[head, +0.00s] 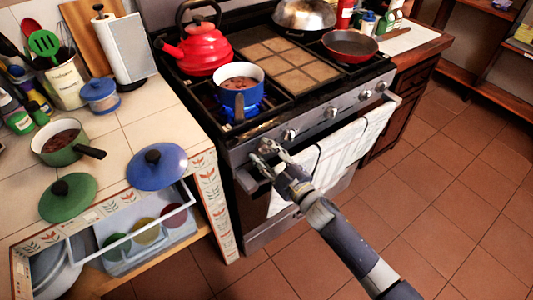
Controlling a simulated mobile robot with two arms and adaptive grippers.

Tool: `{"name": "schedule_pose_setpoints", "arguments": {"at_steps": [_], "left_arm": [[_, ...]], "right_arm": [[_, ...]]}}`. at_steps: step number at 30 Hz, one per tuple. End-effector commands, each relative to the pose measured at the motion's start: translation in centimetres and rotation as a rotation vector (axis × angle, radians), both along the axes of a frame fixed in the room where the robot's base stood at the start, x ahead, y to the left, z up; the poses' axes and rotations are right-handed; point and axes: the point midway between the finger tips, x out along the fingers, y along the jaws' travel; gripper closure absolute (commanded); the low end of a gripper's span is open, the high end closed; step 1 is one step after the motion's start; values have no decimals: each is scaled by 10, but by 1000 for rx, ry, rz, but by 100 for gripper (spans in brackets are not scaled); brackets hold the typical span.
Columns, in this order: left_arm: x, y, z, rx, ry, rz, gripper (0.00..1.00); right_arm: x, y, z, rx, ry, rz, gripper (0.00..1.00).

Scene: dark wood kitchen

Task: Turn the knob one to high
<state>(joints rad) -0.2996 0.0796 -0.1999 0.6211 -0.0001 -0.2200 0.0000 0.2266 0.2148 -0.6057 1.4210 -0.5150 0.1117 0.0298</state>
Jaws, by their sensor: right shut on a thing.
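The stove (335,108) has a row of metal knobs on its front panel. One uncovered knob (290,135) sits just right of my right gripper, and others run to the right, including another knob (326,113). My right gripper (266,154) is at the left end of the panel, shut on the leftmost knob, which its fingers mostly hide. I cannot tell the knob's angle. A blue pot (229,97) with brown food stands on the front left burner, with blue flame showing under it. My left gripper is not in view.
White striped towels (340,146) hang on the oven handle beside my right arm. A red kettle (205,50) and a red pan (350,45) stand on the stove. An open drawer (150,240) juts out at lower left. The tiled floor at right is clear.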

Motion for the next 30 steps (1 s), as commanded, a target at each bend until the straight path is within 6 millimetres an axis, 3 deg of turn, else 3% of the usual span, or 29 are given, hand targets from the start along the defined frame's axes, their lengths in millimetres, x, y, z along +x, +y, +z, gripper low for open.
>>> {"name": "schedule_pose_setpoints", "arguments": {"at_steps": [8,9,10,23,30], "left_arm": [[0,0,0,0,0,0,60],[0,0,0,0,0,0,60],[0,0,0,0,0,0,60],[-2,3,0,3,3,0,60],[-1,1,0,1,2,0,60]], "right_arm": [[0,0,0,0,0,0,85],[0,0,0,0,0,0,52],[0,0,0,1,1,0,45],[-4,-3,0,1,1,0,44],[-36,-26,-2,-2,3,1,44]]}}
